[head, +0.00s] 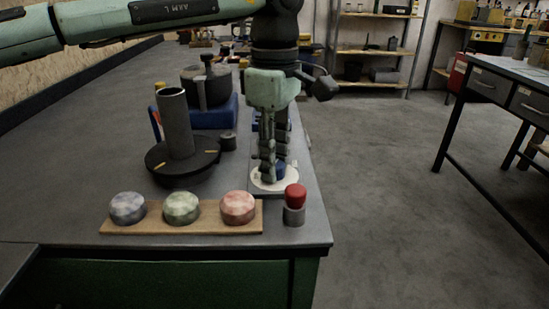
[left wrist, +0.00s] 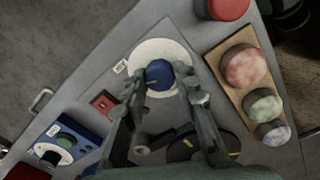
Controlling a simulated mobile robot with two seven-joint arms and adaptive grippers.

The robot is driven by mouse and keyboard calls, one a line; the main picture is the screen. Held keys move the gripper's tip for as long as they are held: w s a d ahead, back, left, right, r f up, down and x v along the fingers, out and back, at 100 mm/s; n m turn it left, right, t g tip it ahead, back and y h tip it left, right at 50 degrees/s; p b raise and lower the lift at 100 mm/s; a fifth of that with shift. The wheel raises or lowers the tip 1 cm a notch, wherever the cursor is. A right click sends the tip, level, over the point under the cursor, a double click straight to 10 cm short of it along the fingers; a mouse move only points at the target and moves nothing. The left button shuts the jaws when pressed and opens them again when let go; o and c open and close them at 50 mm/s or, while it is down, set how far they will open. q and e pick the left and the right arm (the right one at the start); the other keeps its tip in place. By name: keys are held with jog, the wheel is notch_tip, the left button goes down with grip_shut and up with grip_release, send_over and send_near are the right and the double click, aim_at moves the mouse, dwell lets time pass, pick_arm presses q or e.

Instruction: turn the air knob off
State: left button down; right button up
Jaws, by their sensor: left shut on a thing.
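A blue knob (left wrist: 159,72) sits on a round white dial plate (left wrist: 147,52) on the bench. In the head view the knob (head: 280,172) is partly hidden by my left gripper, and the dial plate (head: 287,184) shows around it. My left gripper (head: 268,170) comes down from above and is shut on the blue knob. In the left wrist view its two fingers (left wrist: 164,85) stand on either side of the knob. Small print on the dial plate is too small to read. My right gripper is in neither view.
A red-topped button (head: 295,198) stands close in front of the dial. A wooden strip (head: 180,228) holds three mottled round knobs. A dark round base with an upright tube (head: 176,123) stands to the left. The bench's right edge is close; open floor lies beyond.

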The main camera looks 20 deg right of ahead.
pick_arm(q)
jog(key=shift+n, duration=0.6)
jog(key=shift+f+n+b, duration=0.1)
jog(key=shift+n+b, duration=0.3)
jog(key=n+b, duration=0.2)
jog(key=n, duration=0.4)
jog(key=n+b, duration=0.1)
jog(key=n, duration=0.5)
jog(key=shift+n+b, duration=0.3)
jog(key=n+b, duration=0.1)
jog(key=n, duration=0.3)
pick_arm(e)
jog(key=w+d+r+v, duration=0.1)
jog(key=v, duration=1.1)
pick_arm(q)
jog(key=shift+n+b, duration=0.6)
jog(key=shift+n, duration=1.9)
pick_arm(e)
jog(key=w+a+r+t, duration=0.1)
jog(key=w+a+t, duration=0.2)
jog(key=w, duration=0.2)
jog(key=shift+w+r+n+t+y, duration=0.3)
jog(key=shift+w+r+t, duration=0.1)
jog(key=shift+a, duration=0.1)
pick_arm(q)
jog(key=c, duration=1.2)
grip_release()
